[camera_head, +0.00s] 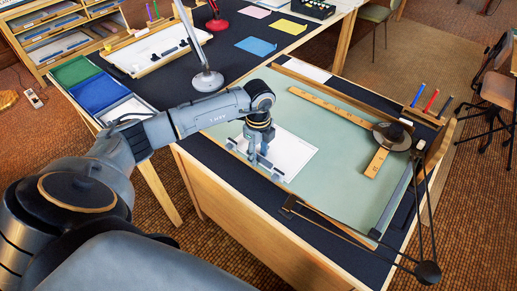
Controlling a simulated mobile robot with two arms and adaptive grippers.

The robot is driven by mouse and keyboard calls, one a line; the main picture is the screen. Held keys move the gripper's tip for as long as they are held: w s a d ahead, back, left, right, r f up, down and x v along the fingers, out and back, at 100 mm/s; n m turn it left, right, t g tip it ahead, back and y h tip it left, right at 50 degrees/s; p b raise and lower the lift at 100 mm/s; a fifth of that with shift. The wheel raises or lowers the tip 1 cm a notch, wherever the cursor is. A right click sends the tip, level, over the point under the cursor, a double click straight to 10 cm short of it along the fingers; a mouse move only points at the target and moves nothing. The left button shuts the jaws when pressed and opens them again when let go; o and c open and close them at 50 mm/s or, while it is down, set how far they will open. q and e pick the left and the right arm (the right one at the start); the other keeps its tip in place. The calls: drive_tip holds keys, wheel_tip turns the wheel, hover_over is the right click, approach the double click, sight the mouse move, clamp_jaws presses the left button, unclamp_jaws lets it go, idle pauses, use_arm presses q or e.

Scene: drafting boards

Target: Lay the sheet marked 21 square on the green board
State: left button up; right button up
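A white sheet (292,153) lies on the pale green board (335,180), near the board's left edge. No number can be read on it at this size. My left gripper (258,160) points down at the sheet's left part, with its fingertips at or just above the paper. The fingers are small and partly overlap pale blue-grey pieces along the board's edge, so I cannot tell whether they grip the sheet. My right gripper is not in view.
A wooden T-shaped rule (335,107) with a dark round object (392,136) lies on the board. A black jointed lamp arm (428,270) stands at the front right corner. Colored markers (431,100) stand at the back right. Green and blue trays (97,93) lie left.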

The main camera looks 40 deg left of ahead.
use_arm(q)
wheel_tip(320, 180, up, 12)
idle(0.7)
idle(0.4)
